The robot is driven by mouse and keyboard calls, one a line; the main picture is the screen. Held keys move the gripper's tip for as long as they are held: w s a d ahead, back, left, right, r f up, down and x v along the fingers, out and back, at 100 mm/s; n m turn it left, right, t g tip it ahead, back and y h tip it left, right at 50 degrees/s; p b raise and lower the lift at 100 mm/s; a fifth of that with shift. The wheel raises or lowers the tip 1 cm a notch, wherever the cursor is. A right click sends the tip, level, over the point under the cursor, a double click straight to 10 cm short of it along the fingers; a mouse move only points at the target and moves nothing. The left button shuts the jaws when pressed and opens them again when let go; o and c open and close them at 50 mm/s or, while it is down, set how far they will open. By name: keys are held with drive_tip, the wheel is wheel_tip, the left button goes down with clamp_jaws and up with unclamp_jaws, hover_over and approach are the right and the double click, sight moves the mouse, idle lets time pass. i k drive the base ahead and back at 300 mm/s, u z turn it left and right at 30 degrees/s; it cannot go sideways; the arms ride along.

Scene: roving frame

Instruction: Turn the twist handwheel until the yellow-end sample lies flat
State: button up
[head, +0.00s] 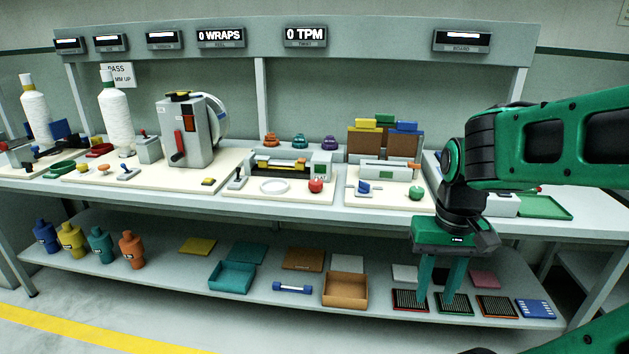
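The twist station stands mid-bench below the display reading "0 TPM" (305,37). Its dark bed (284,165) has a yellow strip along it and a grey block at its right end. I cannot tell for certain which part is the handwheel; a red round knob (316,185) sits at the station's front right and a white ring (274,187) lies in front of the bed. The yellow-end sample cannot be told apart at this size. My gripper (436,302) is open and empty, pointing down in front of the lower shelf, right of the twist station and well apart from it.
A reel machine (190,131) with a red handle stands left of the twist station. To its right is a station with a green knob (416,193) and brown boxes behind. The lower shelf holds bottles, a teal tray (232,277), a brown tray (345,289) and several boards.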

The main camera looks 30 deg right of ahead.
sight(316, 185)
drive_tip(key=z, duration=0.05)
drive_tip(key=i, duration=1)
drive_tip(key=u, duration=0.05)
